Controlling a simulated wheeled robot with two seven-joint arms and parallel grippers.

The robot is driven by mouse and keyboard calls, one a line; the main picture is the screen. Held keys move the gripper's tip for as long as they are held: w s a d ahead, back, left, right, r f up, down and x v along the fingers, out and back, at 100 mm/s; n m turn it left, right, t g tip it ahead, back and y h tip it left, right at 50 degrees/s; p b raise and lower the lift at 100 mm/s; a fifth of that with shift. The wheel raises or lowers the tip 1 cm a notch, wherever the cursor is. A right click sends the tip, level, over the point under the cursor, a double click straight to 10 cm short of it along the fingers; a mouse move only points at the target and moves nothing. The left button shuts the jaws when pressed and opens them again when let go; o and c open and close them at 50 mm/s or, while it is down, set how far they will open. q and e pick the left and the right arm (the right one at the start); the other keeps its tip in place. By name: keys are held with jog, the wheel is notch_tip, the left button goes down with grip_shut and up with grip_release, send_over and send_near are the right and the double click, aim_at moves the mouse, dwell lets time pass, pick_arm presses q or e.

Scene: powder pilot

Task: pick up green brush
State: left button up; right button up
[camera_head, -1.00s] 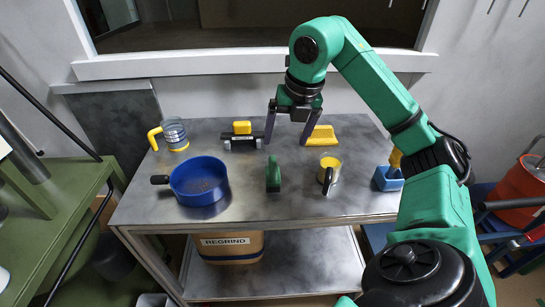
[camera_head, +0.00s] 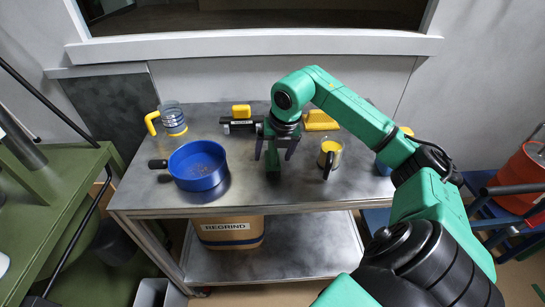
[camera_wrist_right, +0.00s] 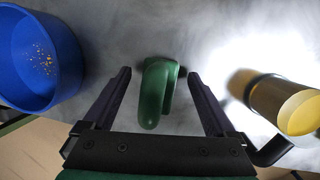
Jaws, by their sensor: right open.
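The green brush (camera_head: 272,160) stands on the grey metal table, largely hidden behind my right gripper in the head view. In the right wrist view the green brush (camera_wrist_right: 156,92) shows between the two fingers, with clear space on both sides. My right gripper (camera_head: 274,155) is open, its fingers pointing down over the brush. In the wrist view the right gripper's fingertips (camera_wrist_right: 158,72) lie either side of the brush, not touching it. My left gripper is not in view.
The blue pan (camera_head: 197,166) sits left of the brush; the yellow-banded cup (camera_head: 330,155) stands to the right. A clear jug (camera_head: 172,118), a yellow-topped black tool (camera_head: 241,119) and a yellow scoop (camera_head: 320,121) are farther back. The front of the table (camera_head: 270,198) is clear.

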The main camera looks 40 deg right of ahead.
grip_shut()
notch_tip(320, 180, up, 20)
jog(key=p, duration=0.5)
jog(key=shift+p, duration=0.35)
